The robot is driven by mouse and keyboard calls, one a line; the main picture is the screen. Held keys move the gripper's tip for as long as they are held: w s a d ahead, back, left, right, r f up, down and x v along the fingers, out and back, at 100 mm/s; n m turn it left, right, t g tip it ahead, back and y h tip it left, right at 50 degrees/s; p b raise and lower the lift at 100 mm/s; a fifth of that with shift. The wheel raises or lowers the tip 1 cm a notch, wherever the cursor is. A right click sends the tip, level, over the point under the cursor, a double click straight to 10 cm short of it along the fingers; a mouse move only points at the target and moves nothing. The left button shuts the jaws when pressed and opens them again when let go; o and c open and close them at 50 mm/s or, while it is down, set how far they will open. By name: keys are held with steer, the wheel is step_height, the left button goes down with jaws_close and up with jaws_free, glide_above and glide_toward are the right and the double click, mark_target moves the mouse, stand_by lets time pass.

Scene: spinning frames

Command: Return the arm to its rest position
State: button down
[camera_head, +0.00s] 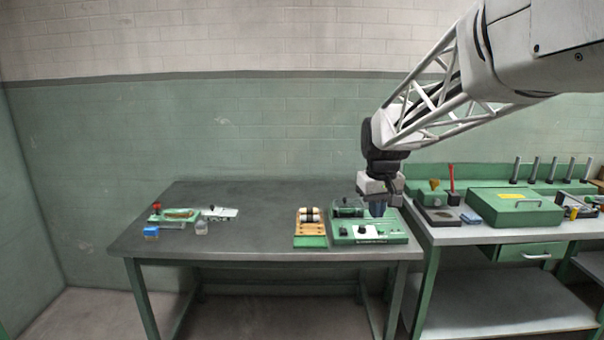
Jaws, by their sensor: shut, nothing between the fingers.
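My arm (440,105) reaches in from the upper right, a white lattice link ending in a dark wrist. My gripper (378,209) points down over the green device (368,233) on the right part of the dark table (260,198). It is shut and holds nothing. Its fingertips hide part of the device, and I cannot tell if they touch it.
A wooden and green block with rollers (310,229) stands left of the device. Small items (178,216) lie at the table's left. A bench (470,235) adjoins at right, bearing a green case (514,207) and upright pegs (535,170). The table's middle is clear.

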steer(key=s+f+m, duration=0.1)
steer(key=s+f, duration=0.2)
steer(key=s, duration=1.4)
steer(key=s+f+m+t, duration=0.1)
steer(key=s+f+m, duration=0.1)
steer(key=s, duration=1.6)
steer(key=shift+d+f, duration=0.35)
steer(key=shift+f, duration=0.3)
steer(key=c, duration=1.8)
jaws_free()
